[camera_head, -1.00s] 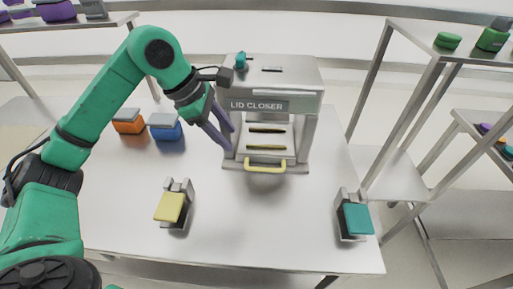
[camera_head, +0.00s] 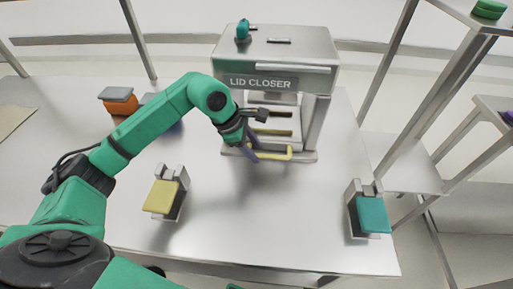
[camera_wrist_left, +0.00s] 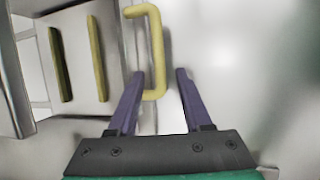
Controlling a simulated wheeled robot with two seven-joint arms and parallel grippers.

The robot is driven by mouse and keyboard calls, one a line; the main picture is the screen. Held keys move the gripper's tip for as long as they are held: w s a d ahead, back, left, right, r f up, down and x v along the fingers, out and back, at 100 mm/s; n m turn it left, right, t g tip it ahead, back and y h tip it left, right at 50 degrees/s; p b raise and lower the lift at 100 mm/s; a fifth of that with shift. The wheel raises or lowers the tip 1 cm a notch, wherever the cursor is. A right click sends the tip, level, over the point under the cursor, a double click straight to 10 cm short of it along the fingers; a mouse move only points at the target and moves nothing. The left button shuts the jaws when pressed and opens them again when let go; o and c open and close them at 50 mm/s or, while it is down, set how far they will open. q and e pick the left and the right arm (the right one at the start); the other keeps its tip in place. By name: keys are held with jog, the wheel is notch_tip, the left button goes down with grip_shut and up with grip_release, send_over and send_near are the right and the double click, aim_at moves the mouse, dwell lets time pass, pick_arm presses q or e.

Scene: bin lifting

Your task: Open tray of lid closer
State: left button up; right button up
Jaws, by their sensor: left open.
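The lid closer (camera_head: 275,75) is a grey metal machine with its name on the front, at the back middle of the table in the head view. Its tray has a yellow handle (camera_head: 275,155) at the front, and the handle also shows in the left wrist view (camera_wrist_left: 158,60). My left gripper (camera_head: 254,158) is at the left end of the handle. In the wrist view my purple fingers (camera_wrist_left: 160,85) are apart, with the handle's near end between them. I cannot tell whether they touch it. My right gripper is not in view.
A yellow-topped holder (camera_head: 163,195) stands at front left and a teal-topped one (camera_head: 373,213) at front right. An orange bin (camera_head: 119,104) stands at back left, with a partly hidden blue one beside it. The table (camera_head: 260,225) in front of the machine is clear.

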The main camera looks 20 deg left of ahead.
pick_arm(q)
jog(key=shift+x, duration=0.9)
grip_shut()
jog(key=shift+r, duration=0.1)
dwell(0.6)
